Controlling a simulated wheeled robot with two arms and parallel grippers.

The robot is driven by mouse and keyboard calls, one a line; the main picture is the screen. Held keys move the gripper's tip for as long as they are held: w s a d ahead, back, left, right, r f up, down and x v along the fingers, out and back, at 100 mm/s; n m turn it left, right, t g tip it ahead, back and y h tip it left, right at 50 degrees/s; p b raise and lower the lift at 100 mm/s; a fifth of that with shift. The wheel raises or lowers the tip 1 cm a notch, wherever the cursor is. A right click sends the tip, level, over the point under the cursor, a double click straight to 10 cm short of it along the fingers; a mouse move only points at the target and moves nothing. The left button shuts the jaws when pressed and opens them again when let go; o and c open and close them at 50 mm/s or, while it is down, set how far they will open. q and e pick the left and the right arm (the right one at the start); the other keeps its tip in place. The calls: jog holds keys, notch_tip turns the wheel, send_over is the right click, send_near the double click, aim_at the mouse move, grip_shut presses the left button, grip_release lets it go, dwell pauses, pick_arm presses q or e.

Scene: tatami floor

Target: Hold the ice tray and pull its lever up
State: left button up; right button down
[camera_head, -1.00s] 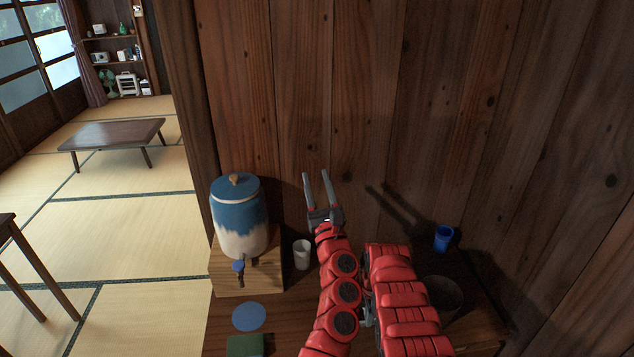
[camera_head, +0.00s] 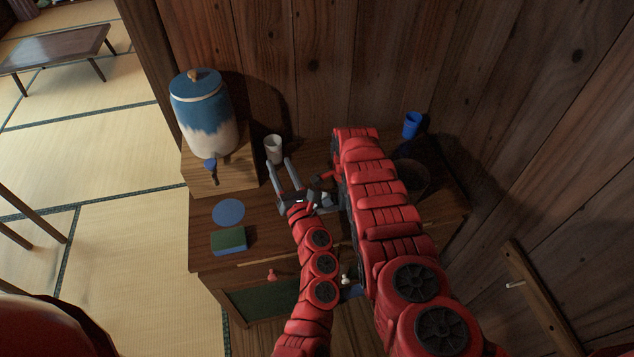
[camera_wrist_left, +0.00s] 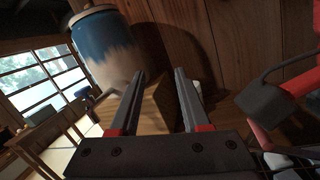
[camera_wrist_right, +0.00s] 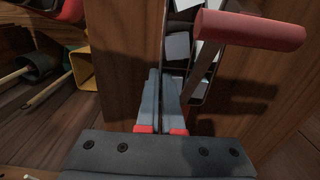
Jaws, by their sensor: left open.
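The ice tray (camera_wrist_right: 207,70) shows in the right wrist view as a narrow metal tray holding pale ice cubes (camera_wrist_right: 178,47). Its lever (camera_wrist_right: 250,31) has a red grip and slants up to the right over the tray. My right gripper (camera_wrist_right: 165,76) has its fingers almost together at the tray's near left side and appears shut on its thin edge; the contact is partly hidden. In the head view my arms mostly hide the tray. My left gripper (camera_head: 281,170) is open and empty left of it; its spread fingers (camera_wrist_left: 160,75) also show in the left wrist view.
A blue and cream dispenser (camera_head: 204,115) stands on a wooden block at left. A white cup (camera_head: 274,149), a blue disc (camera_head: 229,212), a green and blue sponge (camera_head: 229,240), a blue cup (camera_head: 412,124) and a dark pot (camera_head: 412,177) are on the cabinet. A plank wall closes the back.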

pick_arm(q)
jog(key=s+d+f+m+h, duration=0.3)
jog(key=s+d+f+m, duration=0.45)
jog(key=d, duration=0.55)
jog(key=shift+n, duration=0.65)
jog(key=x, duration=0.6)
jog(key=f+x, duration=0.1)
jog(key=x, duration=0.2)
jog(key=shift+w+a+f, duration=0.1)
jog(key=shift+a, duration=0.25)
jog(key=shift+w+a+f, duration=0.1)
jog(key=shift+w+a, duration=0.1)
jog(key=shift+w, duration=0.25)
grip_shut()
